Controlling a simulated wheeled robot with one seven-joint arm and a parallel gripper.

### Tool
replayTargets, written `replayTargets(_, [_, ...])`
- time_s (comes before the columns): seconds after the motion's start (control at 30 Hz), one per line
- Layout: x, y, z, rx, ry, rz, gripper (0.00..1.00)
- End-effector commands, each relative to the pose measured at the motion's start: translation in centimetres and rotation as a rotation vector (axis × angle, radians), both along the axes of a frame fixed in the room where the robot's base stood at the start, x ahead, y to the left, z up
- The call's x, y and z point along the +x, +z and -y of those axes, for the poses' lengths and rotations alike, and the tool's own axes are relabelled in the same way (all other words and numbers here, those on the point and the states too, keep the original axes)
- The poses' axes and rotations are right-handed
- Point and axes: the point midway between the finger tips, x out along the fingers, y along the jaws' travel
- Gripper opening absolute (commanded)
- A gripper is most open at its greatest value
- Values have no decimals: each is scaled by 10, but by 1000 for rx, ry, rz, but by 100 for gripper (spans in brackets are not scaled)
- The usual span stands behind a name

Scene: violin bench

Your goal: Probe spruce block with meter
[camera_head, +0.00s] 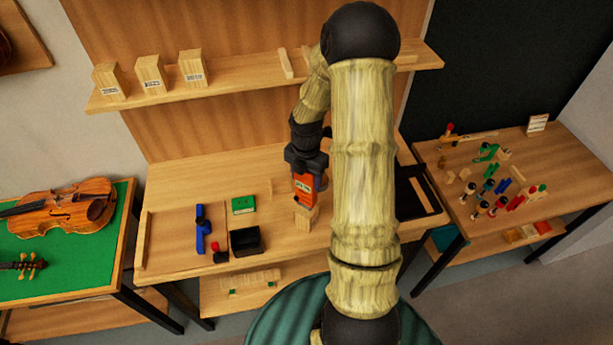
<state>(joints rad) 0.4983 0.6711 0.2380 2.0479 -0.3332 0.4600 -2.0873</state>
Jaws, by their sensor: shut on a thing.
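My gripper (306,166) is shut on an orange meter (305,189) with a pale label or display on its face. It holds the meter upright over the middle bench. A pale wooden block (306,216), which looks like the spruce block, stands on the bench right under the meter. The meter's lower end is at the block's top; I cannot tell whether they touch. My arm covers the bench just to the right of the block.
Left of the block are a black open box (246,241), a green box (243,205) and a blue tool (201,229). A dark tray (416,192) lies at the right. Several labelled blocks stand on the shelf (250,75) above. A violin (66,210) lies on the left table.

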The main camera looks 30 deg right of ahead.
Motion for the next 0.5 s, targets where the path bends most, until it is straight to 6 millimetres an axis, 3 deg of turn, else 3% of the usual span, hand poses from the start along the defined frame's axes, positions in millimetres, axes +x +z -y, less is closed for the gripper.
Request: replayTargets(0.5, [1,37,0,0,-1,1,28])
